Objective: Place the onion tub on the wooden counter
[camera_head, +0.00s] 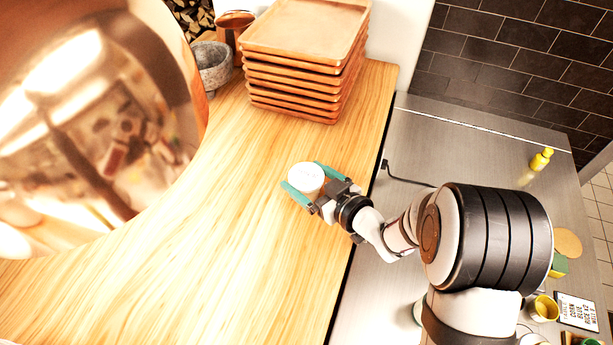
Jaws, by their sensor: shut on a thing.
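The onion tub (306,176) is a small round tub with a white lid, in the middle of the view over the wooden counter (230,230). My gripper (302,182) is shut on the tub, with one teal finger on each side of it. The tub looks upright. I cannot tell from this view whether its base touches the counter or is slightly above it. The lettering on the lid is too small to read.
A stack of wooden trays (300,75) stands at the back, beside a grey stone mortar (212,64). A large copper dome (90,110) fills the upper left. A steel counter (450,140) with a yellow bottle (541,159) lies right. Wood left of the tub is clear.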

